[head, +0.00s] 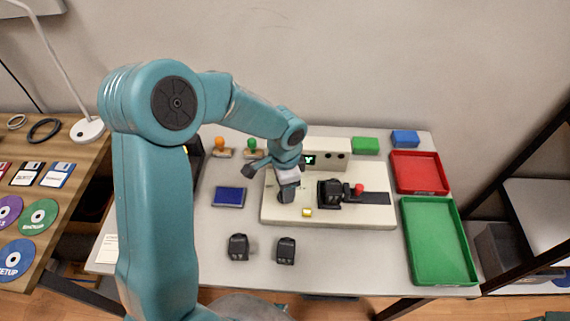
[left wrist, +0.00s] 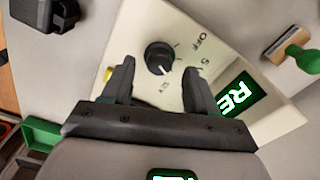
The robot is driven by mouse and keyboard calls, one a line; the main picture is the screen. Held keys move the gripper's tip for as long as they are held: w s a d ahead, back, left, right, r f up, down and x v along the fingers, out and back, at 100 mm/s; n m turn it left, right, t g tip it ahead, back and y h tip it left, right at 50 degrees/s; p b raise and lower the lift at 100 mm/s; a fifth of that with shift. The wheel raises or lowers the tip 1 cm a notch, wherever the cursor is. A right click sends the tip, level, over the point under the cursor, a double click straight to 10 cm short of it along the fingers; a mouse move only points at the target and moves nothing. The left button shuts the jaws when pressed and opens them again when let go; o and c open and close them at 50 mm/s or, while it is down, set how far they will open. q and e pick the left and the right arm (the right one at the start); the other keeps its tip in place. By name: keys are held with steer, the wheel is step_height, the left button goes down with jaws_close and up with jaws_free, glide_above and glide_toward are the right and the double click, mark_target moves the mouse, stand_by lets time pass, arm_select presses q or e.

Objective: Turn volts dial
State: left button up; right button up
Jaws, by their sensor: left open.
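The volts dial (left wrist: 158,57) is a round black knob with a white pointer line on a cream panel, marked OFF, 5 and what looks like 12. In the left wrist view the pointer aims toward the lower right, but its exact setting is hard to tell. My left gripper (left wrist: 158,75) is open, its fingertips on either side of the knob's near edge; I cannot tell whether they touch it. My right gripper is not in view.
A black fixture with a red knob (head: 359,189) is to the right. Black blocks (head: 238,247) (head: 286,251) lie in front. Red (head: 443,178) and green (head: 462,270) trays stand at right. A blue pad (head: 229,197) lies left.

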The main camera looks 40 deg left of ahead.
arm_select(q)
step_height(320, 180, up, 14)
steer(key=shift+r, duration=0.15)
stand_by(0.5)
